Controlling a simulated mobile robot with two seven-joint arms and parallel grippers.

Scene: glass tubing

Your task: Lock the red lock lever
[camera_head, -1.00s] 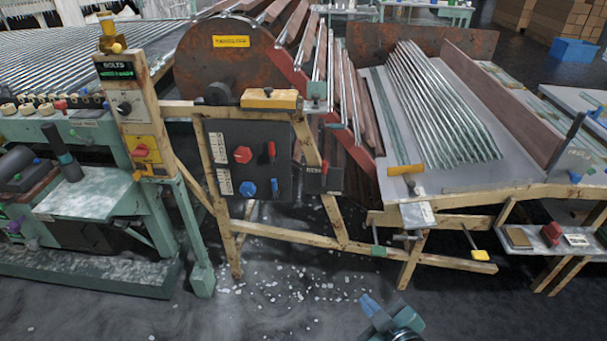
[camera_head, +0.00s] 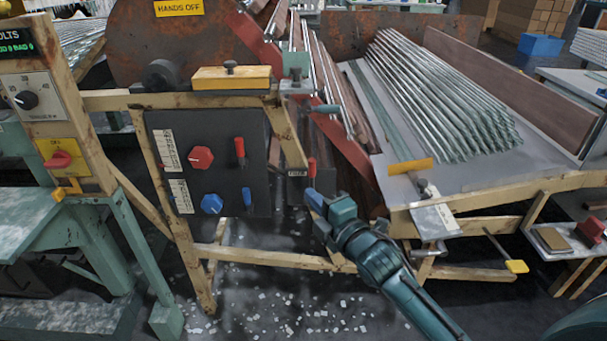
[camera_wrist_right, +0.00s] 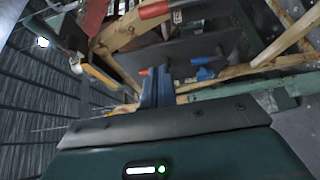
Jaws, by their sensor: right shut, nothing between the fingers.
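A black panel (camera_head: 222,128) on the wooden frame carries a red knob (camera_head: 201,157), a blue knob (camera_head: 212,204), an upright red lever (camera_head: 240,147) and a blue lever (camera_head: 247,197). Another short red lever (camera_head: 312,168) stands on a small dark box to the right of the panel. I cannot read which red lever is marked as the lock. My right gripper (camera_head: 320,204) is shut and empty, just below the right-hand red lever in the head view; contact is not visible. Its blue fingers (camera_wrist_right: 158,88) show in the wrist view with red handles beyond. My left gripper is not in view.
A yellow block (camera_head: 231,78) sits on the frame's top beam. A bench with glass tubes (camera_head: 440,95) stands right. A post with a dial (camera_head: 33,98) and a red switch stands left. White fragments litter the floor beneath. A yellow-handled rod (camera_head: 516,266) sticks out low right.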

